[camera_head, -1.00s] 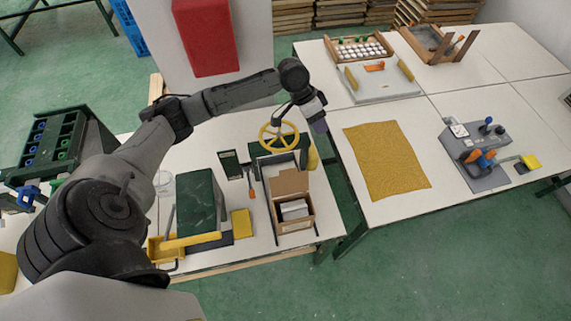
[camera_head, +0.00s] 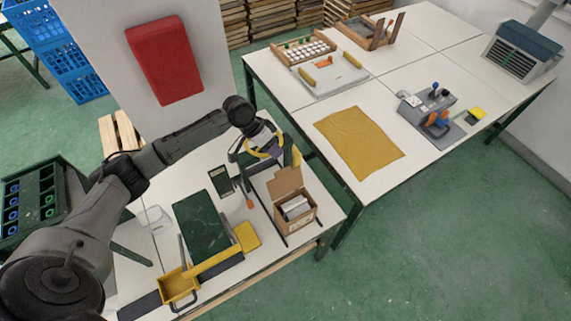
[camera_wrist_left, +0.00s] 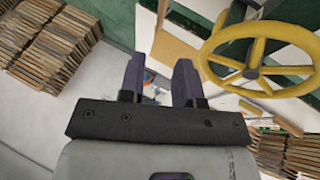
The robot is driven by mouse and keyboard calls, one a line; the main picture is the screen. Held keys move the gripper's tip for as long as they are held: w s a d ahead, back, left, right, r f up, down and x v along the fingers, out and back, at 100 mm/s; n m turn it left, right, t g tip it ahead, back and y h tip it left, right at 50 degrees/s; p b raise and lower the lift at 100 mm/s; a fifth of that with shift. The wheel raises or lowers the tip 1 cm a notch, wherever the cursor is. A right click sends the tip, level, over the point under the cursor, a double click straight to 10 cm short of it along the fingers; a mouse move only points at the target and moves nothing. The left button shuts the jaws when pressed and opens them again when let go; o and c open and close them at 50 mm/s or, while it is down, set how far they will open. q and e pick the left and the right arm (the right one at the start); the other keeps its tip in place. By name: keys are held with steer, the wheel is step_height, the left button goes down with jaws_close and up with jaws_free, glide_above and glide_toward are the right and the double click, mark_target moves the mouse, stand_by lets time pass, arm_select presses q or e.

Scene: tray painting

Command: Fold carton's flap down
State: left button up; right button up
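An open brown carton (camera_head: 303,220) stands near the front right corner of the near table in the head view. Its brown flap (camera_head: 285,182) stands up at the far side, and pale items show inside. My left gripper (camera_head: 271,146) hangs above the table beyond the carton, over the yellow handwheel, apart from the flap. In the left wrist view its two purple fingers (camera_wrist_left: 159,78) are spread with nothing between them. The yellow handwheel (camera_wrist_left: 250,72) is right of the fingers there. The carton does not clearly show in that view. My right gripper is not in view.
A dark green block (camera_head: 206,220), a yellow-handled tool (camera_head: 217,260) and a yellow tray (camera_head: 178,288) lie left of the carton. A mustard cloth (camera_head: 358,142) lies on the right table. A gap separates the two tables.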

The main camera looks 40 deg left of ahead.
arm_select(q)
glide_above(285, 182)
steer(key=w+a, duration=0.2)
steer(key=w, duration=0.1)
step_height(285, 182, down, 8)
steer(key=shift+d+r, duration=0.15)
steer(key=shift+r, duration=0.05)
steer(key=shift+s, duration=0.1)
jaws_close()
